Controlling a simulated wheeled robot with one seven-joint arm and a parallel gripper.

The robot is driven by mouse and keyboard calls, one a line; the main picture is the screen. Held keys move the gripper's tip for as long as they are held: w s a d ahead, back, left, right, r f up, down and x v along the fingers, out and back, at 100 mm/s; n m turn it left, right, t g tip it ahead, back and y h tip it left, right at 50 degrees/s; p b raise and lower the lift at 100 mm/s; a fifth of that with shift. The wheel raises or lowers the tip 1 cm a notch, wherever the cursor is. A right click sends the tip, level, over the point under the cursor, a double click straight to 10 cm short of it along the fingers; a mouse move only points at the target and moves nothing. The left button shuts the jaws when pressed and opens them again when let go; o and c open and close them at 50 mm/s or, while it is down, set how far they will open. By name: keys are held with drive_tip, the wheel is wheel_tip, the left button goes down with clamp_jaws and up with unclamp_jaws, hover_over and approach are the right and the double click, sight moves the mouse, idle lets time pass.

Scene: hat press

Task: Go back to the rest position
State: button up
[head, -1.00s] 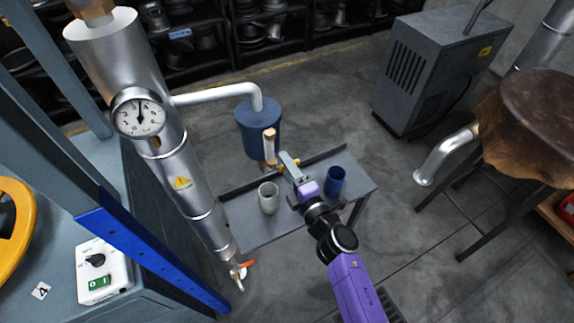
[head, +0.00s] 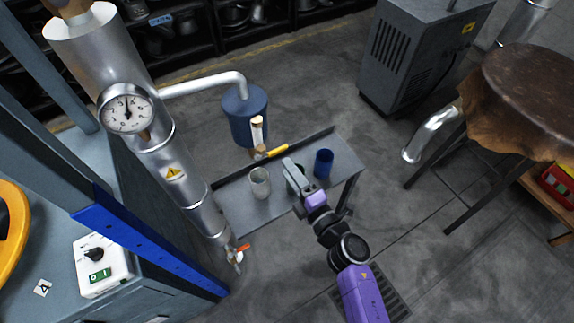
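My gripper (head: 290,167) is over the middle of the grey metal side table (head: 240,218), between the two cups. Its fingers overlap, so I cannot see whether they are open or shut. A pale grey cup (head: 260,183) stands upright to its left, and a dark blue cup (head: 323,163) stands upright to its right. My gripper is apart from this handle.
A steel pipe with a gauge (head: 127,110) rises at the left, with an orange-handled valve (head: 242,247) low on it. A grey cabinet (head: 420,55) and a leather-topped stand (head: 530,90) are at the right. Open floor lies between them and the table.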

idle(0.5)
drive_tip(key=s+d+r+m+t+h, duration=0.4)
drive_tip(key=s+d+r+m, duration=0.25)
drive_tip(key=m, duration=0.45)
drive_tip(key=s+d+r+m+g+h+b, duration=0.1)
drive_tip(key=s+d+m, duration=0.3)
drive_tip(key=s, duration=0.6)
drive_tip(key=s+d+r+m+g+h+b, duration=0.1)
drive_tip(key=s+d+m+h, duration=0.2)
drive_tip(key=s, duration=0.8)
drive_tip(key=s+d+r+m+g+h+b, duration=0.1)
drive_tip(key=s+d+r+m+g+h, duration=0.1)
drive_tip(key=s+d+m, duration=0.5)
drive_tip(key=shift+s+d, duration=0.5)
drive_tip(key=shift+s, duration=1.15)
